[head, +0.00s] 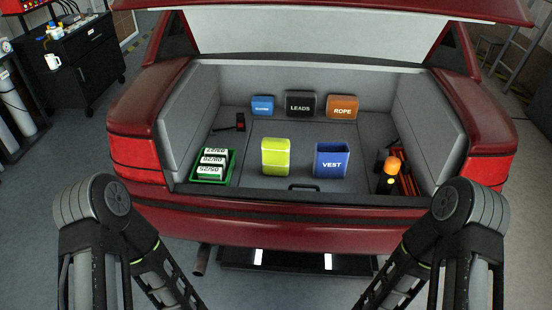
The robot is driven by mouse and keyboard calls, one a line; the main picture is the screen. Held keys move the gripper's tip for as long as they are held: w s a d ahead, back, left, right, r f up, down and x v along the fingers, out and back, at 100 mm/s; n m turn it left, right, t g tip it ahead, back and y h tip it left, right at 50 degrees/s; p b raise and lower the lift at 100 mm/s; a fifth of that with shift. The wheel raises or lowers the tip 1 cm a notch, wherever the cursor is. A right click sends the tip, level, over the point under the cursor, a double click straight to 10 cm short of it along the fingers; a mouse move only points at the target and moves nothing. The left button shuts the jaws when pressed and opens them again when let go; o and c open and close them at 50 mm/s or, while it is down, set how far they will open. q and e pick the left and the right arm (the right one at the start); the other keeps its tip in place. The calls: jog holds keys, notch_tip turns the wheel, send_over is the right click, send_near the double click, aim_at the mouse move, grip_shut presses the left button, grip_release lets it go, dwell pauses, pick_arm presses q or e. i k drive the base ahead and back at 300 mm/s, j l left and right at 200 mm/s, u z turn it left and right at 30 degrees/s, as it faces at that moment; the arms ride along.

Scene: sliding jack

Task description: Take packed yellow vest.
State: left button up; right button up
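The packed yellow vest (275,157) is a bright yellow-green bundle standing on the grey trunk floor, near the middle front. A blue box (332,160) labelled VEST stands just to its right, apart from it. It is unclear from here whether the blue box is empty. My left arm shows at the lower left and my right arm at the lower right, both outside the trunk and apart from the vest. The fingertips of both grippers are out of the frame.
The open red car trunk has a raised front sill (300,199). A green tray (210,166) with labelled white items sits left; an orange-topped item (392,164) is right. Blue, black LEADS (300,104) and orange ROPE (343,106) bags stand behind. A black cart (80,58) stands back left.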

aim_at(275, 152)
jog(key=i+j, duration=0.15)
jog(key=i, duration=0.25)
jog(key=i+j, duration=0.15)
jog(key=i, duration=0.3)
jog(key=z, duration=1.35)
jog(key=j, duration=0.1)
